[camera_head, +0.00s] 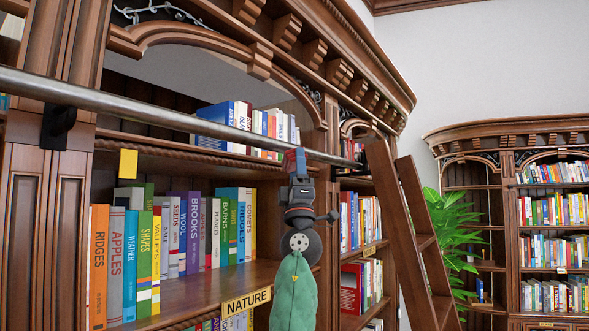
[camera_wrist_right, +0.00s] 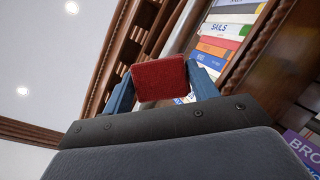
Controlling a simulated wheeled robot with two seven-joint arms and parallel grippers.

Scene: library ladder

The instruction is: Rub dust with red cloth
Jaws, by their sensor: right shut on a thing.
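My right gripper (camera_head: 297,172) is raised in front of the bookcase, at the metal rail (camera_head: 150,114). Its blue fingers are shut on the red cloth (camera_wrist_right: 160,80), a small rough block-like pad in the right wrist view. In the head view the cloth (camera_head: 291,160) overlaps the rail; I cannot tell whether it touches it. I cannot make out any dust in either view. My left gripper is not in view.
A wooden ladder (camera_head: 408,235) leans at the right of the near bookcase. Rows of books (camera_head: 185,235) fill the shelves, with a NATURE label (camera_head: 246,302) on a shelf edge. A green plant (camera_head: 452,240) and another bookcase (camera_head: 505,170) stand farther right.

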